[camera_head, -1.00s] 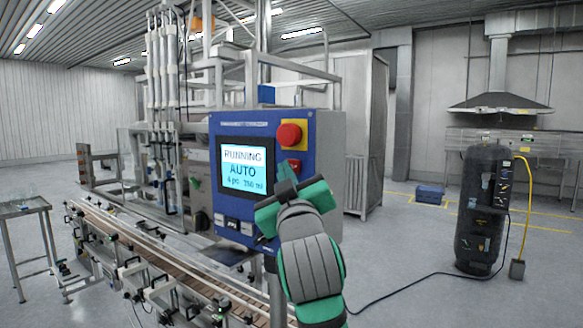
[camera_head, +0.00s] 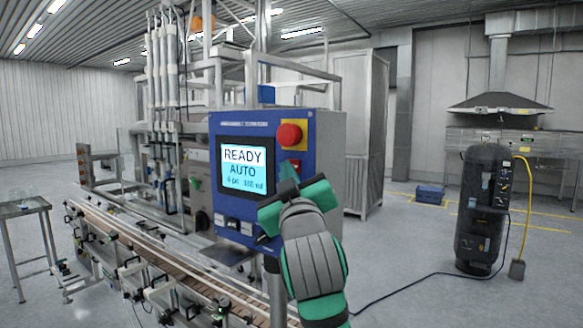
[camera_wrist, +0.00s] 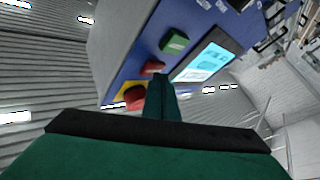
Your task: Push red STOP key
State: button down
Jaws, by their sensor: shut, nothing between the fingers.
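The blue control panel (camera_head: 232,130) stands on the filler, with a lit screen (camera_head: 243,168) that reads READY and AUTO. A red mushroom button (camera_head: 289,134) on a yellow plate is at the panel's upper right. The red STOP key (camera_head: 295,165) lies below it, partly hidden by my gripper in the head view. In the wrist view the red key (camera_wrist: 153,67) sits just beyond my fingertips (camera_wrist: 160,79), between a green key (camera_wrist: 174,43) and the red mushroom button (camera_wrist: 134,97). My gripper (camera_head: 287,172) is shut and empty, close to the panel; contact cannot be told.
A conveyor (camera_head: 170,260) with rails and clamps runs along the filler's front at lower left. A small metal table (camera_head: 25,208) stands at far left. A dark tank (camera_head: 482,205) with a yellow hose stands at right; its cable crosses the open floor.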

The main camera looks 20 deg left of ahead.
jog(key=shift+w, duration=0.15)
jog(key=shift+s+a, duration=0.25)
jog(key=shift+s, duration=0.7)
jog(key=shift+s+a, duration=0.1)
jog(key=shift+s+a, duration=0.25)
jog(key=shift+s, duration=0.5)
jog(key=shift+s+a, duration=0.25)
jog(key=shift+s, duration=0.45)
jog(key=shift+s+a, duration=0.25)
jog(key=shift+s, duration=0.5)
